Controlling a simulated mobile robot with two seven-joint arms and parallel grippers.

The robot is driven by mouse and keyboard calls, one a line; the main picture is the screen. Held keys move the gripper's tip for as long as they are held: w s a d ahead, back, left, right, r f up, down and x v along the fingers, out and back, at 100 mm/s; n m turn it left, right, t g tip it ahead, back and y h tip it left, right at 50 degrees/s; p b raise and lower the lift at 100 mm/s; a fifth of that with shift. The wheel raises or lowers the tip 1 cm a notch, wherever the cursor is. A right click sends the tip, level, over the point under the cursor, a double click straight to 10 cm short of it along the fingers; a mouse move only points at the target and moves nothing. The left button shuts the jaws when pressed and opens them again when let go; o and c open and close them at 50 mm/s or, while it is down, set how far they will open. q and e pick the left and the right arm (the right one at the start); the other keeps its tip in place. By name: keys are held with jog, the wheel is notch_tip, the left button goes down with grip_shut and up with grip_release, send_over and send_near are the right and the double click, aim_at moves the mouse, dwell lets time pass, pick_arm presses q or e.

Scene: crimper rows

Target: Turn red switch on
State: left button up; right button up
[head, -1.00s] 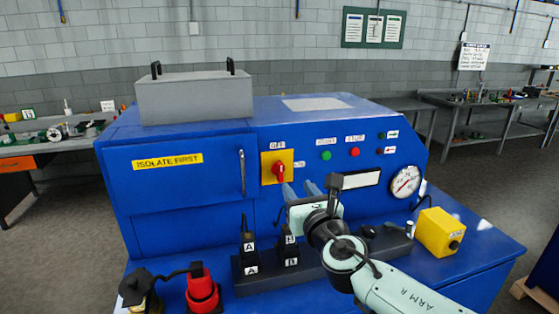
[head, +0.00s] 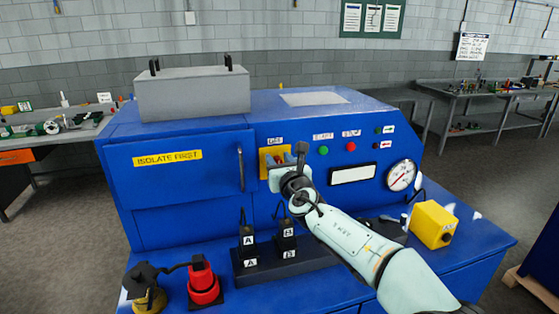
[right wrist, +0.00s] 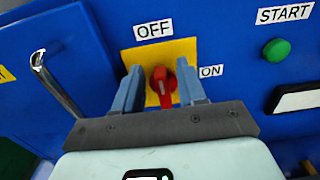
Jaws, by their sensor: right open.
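The red switch (right wrist: 162,86) is a knob on a yellow plate (right wrist: 186,52) on the blue machine's front, with OFF above it and ON to its right. In the right wrist view its handle stands about upright. My right gripper (right wrist: 160,82) is open, one finger on each side of the knob; I cannot tell whether either finger touches it. In the head view my right gripper (head: 279,161) is in front of the yellow plate (head: 264,167) and hides most of the knob. My left gripper is not in view.
A green START button (head: 323,151) and a red button (head: 351,147) sit right of the switch. A door handle (head: 241,168) is to its left. Below are black plugs (head: 248,240), a red connector (head: 203,283) and a yellow box (head: 433,225).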

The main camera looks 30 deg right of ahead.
jog(key=shift+s, duration=0.1)
grip_shut()
